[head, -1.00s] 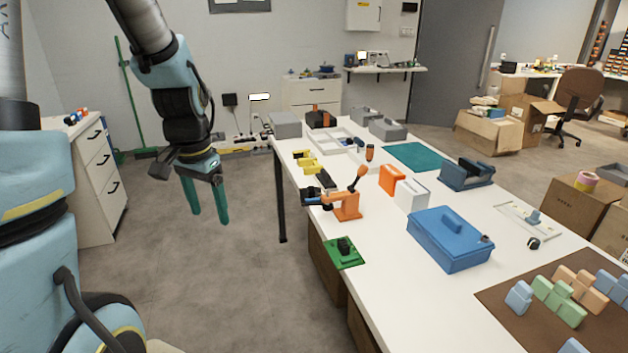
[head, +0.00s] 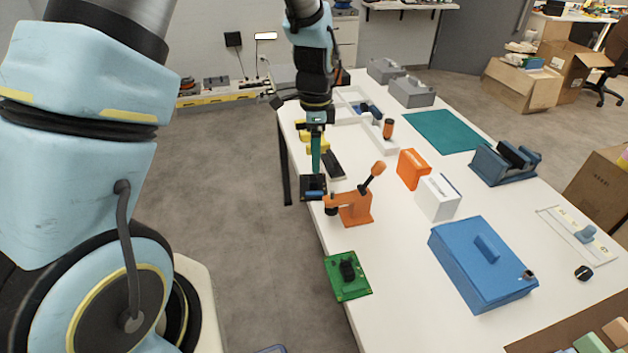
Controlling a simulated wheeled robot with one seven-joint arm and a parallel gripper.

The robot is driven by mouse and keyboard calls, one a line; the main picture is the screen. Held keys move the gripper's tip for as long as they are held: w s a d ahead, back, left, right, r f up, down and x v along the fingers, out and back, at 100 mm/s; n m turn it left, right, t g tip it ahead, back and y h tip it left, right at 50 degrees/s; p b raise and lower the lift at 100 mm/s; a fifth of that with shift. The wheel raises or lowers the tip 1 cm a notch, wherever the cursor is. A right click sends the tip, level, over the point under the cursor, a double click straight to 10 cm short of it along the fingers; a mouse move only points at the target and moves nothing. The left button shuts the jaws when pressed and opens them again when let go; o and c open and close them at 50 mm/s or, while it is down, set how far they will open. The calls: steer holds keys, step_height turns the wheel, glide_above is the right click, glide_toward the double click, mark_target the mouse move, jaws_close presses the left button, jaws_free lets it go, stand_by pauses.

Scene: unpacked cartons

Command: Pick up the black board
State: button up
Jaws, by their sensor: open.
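The black board (head: 313,193), a small dark square with a blue part on it, sits at the left edge of the white table in the head view. It lies just behind and left of the orange clamp. My gripper (head: 316,168) points down over the table edge, its teal fingers seen nearly edge-on. The fingertips appear close above the back of the board; I cannot tell whether they touch it. The jaws are open, and the fingers hide part of the board's far side and the yellow pieces behind.
The orange clamp (head: 353,206) stands right beside the board. A long dark piece (head: 334,164) lies just behind it. A green board (head: 347,277) lies nearer on the table edge. An orange box (head: 413,168), white box (head: 437,198) and blue case (head: 481,262) stand to the right.

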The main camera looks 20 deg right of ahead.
mark_target(313, 179)
steer(key=shift+w+a+f+p, duration=0.1)
steer(key=shift+f+p, duration=0.5)
steer(key=shift+f, duration=1.15)
steer(key=shift+w+a+f+p, duration=0.1)
steer(key=shift+f+p, duration=0.5)
steer(key=shift+f, duration=1.15)
jaws_close()
